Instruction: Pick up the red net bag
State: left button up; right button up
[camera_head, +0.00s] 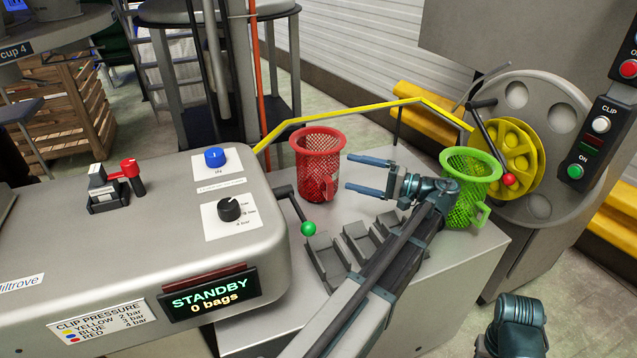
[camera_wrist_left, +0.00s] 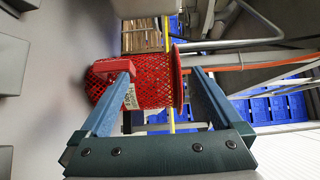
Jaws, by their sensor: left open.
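The red net bag (camera_head: 319,165) stands upright on the grey table, with a wide rim at the top and a handle low on its right side. It also shows in the left wrist view (camera_wrist_left: 150,85), lying sideways in the picture, with a pale label on it. My left gripper (camera_head: 349,172) is open and empty, just right of the bag, with its fingertips pointing at it. In the left wrist view the bag shows between and beyond the fingers, and one finger covers part of its handle. I cannot tell whether they touch.
A green net bag (camera_head: 471,180) stands to the right, behind my left wrist. Grey trays (camera_head: 327,258) lie in front of the red bag. A grey machine (camera_head: 110,240) fills the left.

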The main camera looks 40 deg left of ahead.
pick_arm(q)
jog(key=b, duration=0.8)
send_near(332, 192)
jog(key=x, duration=0.3)
jog(key=shift+a+f, duration=0.1)
jog(key=shift+a, duration=0.05)
jog(key=shift+s+a, duration=0.25)
jog(key=shift+a, duration=0.4)
jog(key=shift+x, duration=3.05)
jog(key=shift+c, duration=0.3)
jog(key=c, duration=1.1)
jog(key=shift+r, duration=0.2)
